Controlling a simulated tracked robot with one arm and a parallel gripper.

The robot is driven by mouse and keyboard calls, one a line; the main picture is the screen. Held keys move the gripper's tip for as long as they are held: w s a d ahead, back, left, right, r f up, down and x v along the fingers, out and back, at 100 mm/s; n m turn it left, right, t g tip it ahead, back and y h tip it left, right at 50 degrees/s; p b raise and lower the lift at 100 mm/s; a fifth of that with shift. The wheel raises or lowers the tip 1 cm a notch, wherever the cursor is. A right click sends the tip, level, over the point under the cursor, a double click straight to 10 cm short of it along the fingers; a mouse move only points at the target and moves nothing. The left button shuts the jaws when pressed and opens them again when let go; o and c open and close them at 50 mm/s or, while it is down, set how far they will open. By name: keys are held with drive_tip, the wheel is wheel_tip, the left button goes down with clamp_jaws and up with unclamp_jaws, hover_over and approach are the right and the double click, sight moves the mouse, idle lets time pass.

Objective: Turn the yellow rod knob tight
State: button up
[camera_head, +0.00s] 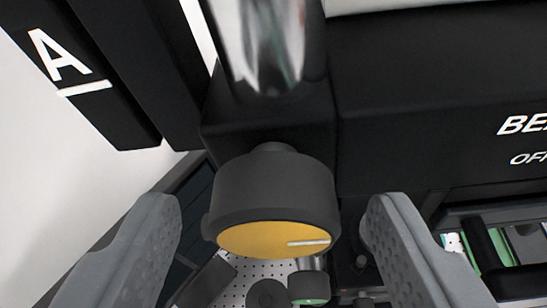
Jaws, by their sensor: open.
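The yellow rod knob (273,208) is a dark round knob with a yellow face and a white pointer line toward the right of that face. It sits at the centre of the head camera view, on a black clamp block (268,118) below a shiny metal rod (262,45). My gripper (272,225) is open, with one grey finger to the left of the knob and one to the right. A gap shows between each finger and the knob in the picture. Whether the fingertips reach the knob's depth I cannot tell.
A black panel marked "A" (75,70) stands at the upper left. A black housing with partly cut-off white lettering (440,110) fills the right. Far below are a perforated plate (238,283), dark round parts (267,293) and a green-edged item (487,240).

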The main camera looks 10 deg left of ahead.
drive_tip(key=shift+w+f, duration=0.15)
drive_tip(key=shift+w, duration=0.35)
drive_tip(key=shift+c, duration=0.3)
drive_tip(key=c, duration=0.9)
